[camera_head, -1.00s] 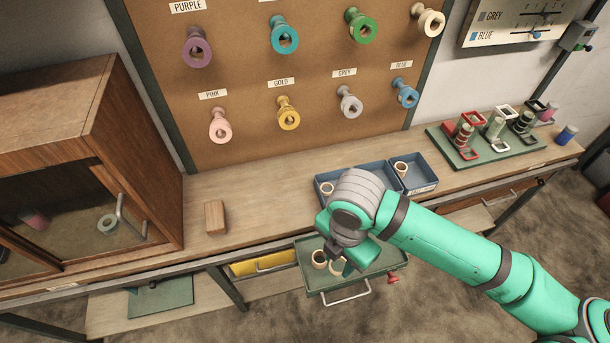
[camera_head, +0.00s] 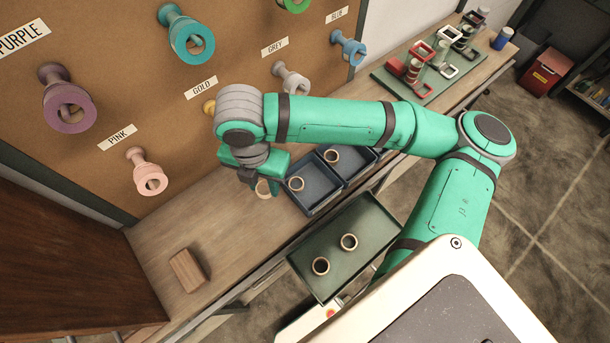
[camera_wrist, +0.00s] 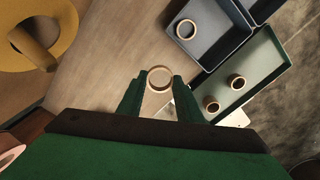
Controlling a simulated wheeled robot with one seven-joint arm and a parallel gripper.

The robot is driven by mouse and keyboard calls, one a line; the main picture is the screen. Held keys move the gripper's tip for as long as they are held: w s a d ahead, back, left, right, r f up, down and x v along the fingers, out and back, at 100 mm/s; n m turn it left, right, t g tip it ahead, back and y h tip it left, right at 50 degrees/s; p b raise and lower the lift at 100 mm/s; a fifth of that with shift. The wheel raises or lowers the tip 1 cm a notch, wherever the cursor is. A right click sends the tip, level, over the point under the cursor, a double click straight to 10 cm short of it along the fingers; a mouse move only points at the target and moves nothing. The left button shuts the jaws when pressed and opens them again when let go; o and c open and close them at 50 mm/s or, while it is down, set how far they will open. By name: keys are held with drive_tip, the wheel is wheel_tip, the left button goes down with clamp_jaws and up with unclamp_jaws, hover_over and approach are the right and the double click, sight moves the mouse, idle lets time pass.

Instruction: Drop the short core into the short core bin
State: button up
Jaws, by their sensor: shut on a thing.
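My gripper (camera_head: 262,188) is shut on a pale ring-shaped core (camera_wrist: 160,78) and holds it above the wooden counter, left of the blue bins. In the wrist view, my gripper's fingertips (camera_wrist: 160,82) pinch the core from both sides. The nearer blue bin (camera_head: 322,207) holds one core (camera_head: 296,184). The other blue bin (camera_head: 362,171), beside it, also holds one core (camera_head: 332,155). I cannot read their labels, so I cannot tell which is the short core bin. The nearer bin also shows in the wrist view (camera_wrist: 222,52), up and right of my gripper.
A wooden block (camera_head: 188,270) lies on the counter (camera_head: 230,235). Spools hang on the pegboard behind; the gold spool (camera_wrist: 35,45) shows in the wrist view.

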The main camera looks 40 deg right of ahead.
drive_tip(key=s+d+r+m, duration=0.1)
drive_tip(key=d+r+m, duration=0.15)
drive_tip(key=d, duration=0.45)
drive_tip(key=s+d+r+m, duration=0.1)
drive_tip(key=d+r+m, duration=0.15)
drive_tip(key=d, duration=0.45)
wheel_tip(320, 180, down, 6)
drive_tip(key=shift+s+f, duration=0.15)
drive_tip(key=shift+s, duration=0.05)
drive_tip(key=shift+s+a, duration=0.1)
drive_tip(key=shift+a, duration=0.1)
drive_tip(key=o, duration=1.1)
drive_tip(key=shift+d, duration=0.1)
wheel_tip(320, 180, up, 11)
drive_tip(key=shift+f, duration=0.1)
drive_tip(key=shift+f, duration=0.1)
